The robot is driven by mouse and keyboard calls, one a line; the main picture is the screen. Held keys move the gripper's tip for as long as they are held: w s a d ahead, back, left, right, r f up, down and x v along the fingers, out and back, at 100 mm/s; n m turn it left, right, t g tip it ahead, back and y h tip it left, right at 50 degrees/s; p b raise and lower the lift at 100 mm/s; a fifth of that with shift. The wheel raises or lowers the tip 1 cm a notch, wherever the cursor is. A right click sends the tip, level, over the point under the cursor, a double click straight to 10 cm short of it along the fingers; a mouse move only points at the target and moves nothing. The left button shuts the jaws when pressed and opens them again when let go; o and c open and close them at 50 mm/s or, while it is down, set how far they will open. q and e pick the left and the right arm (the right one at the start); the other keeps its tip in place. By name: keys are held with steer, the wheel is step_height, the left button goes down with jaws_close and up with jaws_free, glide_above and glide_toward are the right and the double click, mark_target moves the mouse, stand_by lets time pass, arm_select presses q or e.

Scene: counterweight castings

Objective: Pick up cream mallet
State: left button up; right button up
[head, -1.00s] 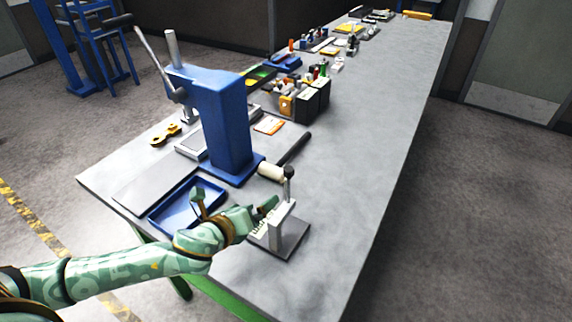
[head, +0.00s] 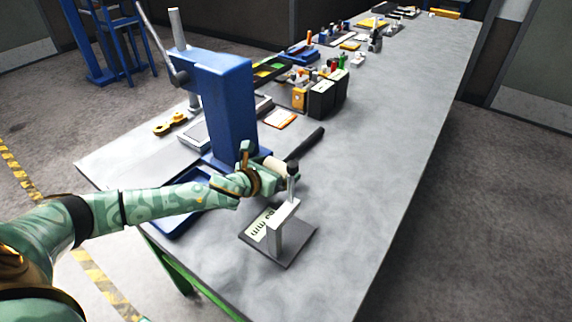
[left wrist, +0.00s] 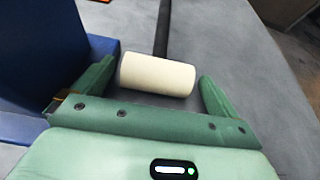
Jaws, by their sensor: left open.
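The cream mallet lies on the grey bench, with its cream cylindrical head (left wrist: 157,74) and dark handle (left wrist: 163,28) showing in the left wrist view. In the head view its dark handle (head: 306,143) points away to the upper right, and its head (head: 276,167) is partly hidden by my left gripper (head: 272,172). My left gripper is open. In the left wrist view its two green fingers stand either side of the mallet head, with a gap visible at the right finger. Whether the fingertips are down at bench height I cannot tell. My right gripper is out of view.
A blue press (head: 222,100) stands close to the left of the mallet. A small stand with an upright post (head: 280,222) sits on a dark plate in front. A blue tray (head: 172,226) is partly behind my arm. The bench (head: 375,150) is clear on the right.

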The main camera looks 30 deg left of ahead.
mark_target(285, 159)
arm_select(q)
steer(key=x, duration=0.1)
steer(key=b+x, duration=0.1)
steer(key=x, duration=0.3)
steer(key=shift+w+r+b, duration=0.3)
steer(key=shift+r+b, duration=0.05)
steer(key=shift+b, duration=0.05)
steer(key=shift+a+r, duration=0.1)
steer(key=shift+s, duration=0.1)
steer(key=c, duration=1.5)
steer(key=shift+r, duration=0.15)
steer(key=shift+c, duration=1.4)
